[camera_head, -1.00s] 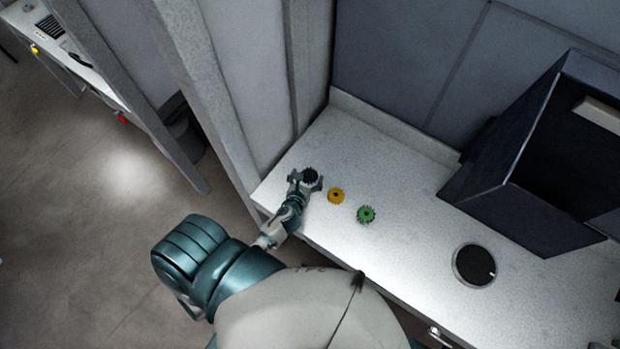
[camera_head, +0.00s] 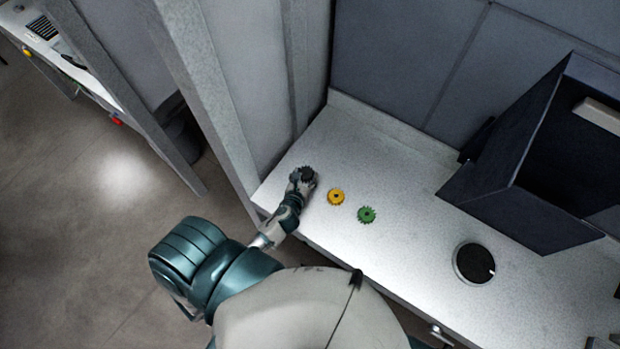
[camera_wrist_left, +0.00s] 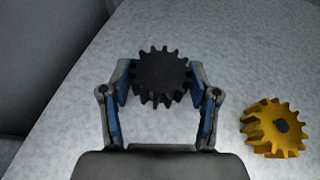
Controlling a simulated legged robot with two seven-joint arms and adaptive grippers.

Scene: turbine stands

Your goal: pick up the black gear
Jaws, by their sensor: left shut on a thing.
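The black gear (camera_head: 307,173) is at the left end of the white counter in the head view. My left gripper (camera_head: 303,178) is shut on it. In the left wrist view the black gear (camera_wrist_left: 161,76) sits between the two blue-padded fingers of my left gripper (camera_wrist_left: 160,88), with a finger against each side. I cannot tell whether the gear is clear of the counter. My right gripper is not in view.
A yellow gear (camera_head: 336,196) lies just right of my left gripper, and a green gear (camera_head: 366,215) lies further right. A dark round disc (camera_head: 474,264) and a large dark box (camera_head: 540,160) are on the counter (camera_head: 400,185). A wall post stands close on the left.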

